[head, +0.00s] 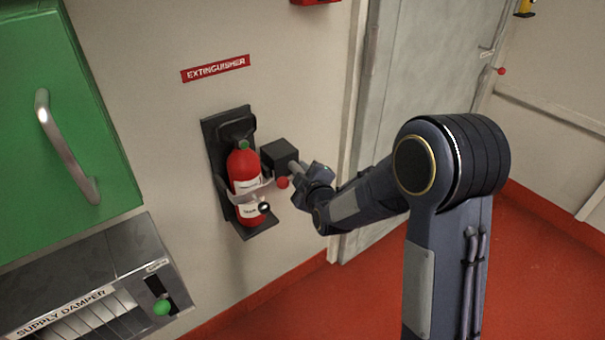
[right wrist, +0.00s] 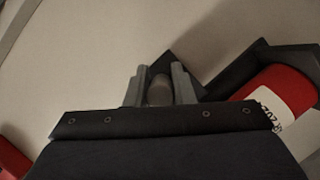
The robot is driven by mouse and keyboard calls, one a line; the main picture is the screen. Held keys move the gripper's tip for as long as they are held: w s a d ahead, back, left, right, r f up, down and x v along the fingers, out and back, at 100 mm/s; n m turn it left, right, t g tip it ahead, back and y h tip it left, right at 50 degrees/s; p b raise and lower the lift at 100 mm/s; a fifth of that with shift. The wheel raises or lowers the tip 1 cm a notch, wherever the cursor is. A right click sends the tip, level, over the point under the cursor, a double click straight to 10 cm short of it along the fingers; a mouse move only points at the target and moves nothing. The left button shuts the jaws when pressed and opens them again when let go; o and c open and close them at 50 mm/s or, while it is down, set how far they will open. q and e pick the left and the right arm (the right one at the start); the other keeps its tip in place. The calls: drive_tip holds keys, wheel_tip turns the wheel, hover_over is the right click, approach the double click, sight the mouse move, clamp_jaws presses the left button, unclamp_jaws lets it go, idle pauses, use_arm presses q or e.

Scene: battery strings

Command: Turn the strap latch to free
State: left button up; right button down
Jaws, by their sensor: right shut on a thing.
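A red fire extinguisher (head: 245,172) stands upright in a black wall bracket (head: 220,130), with a pale strap (head: 253,188) across its front. The strap latch shows as a black box (head: 279,155) on the wall just right of the extinguisher. The extinguisher (right wrist: 280,95) is at the right there. My left gripper is not in view.
A green cabinet (head: 60,110) with a metal handle and a supply damper panel (head: 90,285) with a green knob (head: 162,307) are at the left. A grey door (head: 430,70) is behind my right arm. The red floor (head: 290,310) looks clear.

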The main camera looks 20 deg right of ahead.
drive_tip(key=shift+f+m+g+y+b, duration=0.2)
drive_tip(key=shift+m+g+y+b, duration=0.35)
drive_tip(key=shift+m+b, duration=0.55)
drive_tip(key=shift+f+m+g+y+b, duration=0.1)
drive_tip(key=shift+m+g+y+b, duration=0.25)
drive_tip(key=shift+m+b, duration=0.65)
drive_tip(key=shift+m+y+b, duration=0.45)
drive_tip(key=shift+m+y, duration=0.15)
drive_tip(key=shift+m, duration=0.3)
drive_tip(key=shift+s+a+r+m+g+y+p, duration=0.1)
drive_tip(key=shift+r+m+g+y+p, duration=0.15)
drive_tip(key=shift+m+g+y+p, duration=0.1)
drive_tip(key=m+y+p, duration=0.1)
drive_tip(key=p, duration=0.1)
drive_tip(key=m+p, duration=0.1)
drive_tip(key=p, duration=0.2)
drive_tip(key=m+y+p, duration=0.1)
drive_tip(key=m+p, duration=0.1)
drive_tip(key=p, duration=0.1)
drive_tip(key=shift+a+r+g+y, duration=0.25)
drive_tip(key=shift+a+y, duration=0.05)
drive_tip(key=shift+y, duration=0.05)
drive_tip(key=shift+f+m+y+p, duration=0.15)
drive_tip(key=shift+m+y+p, duration=0.3)
drive_tip(key=shift+p, duration=0.75)
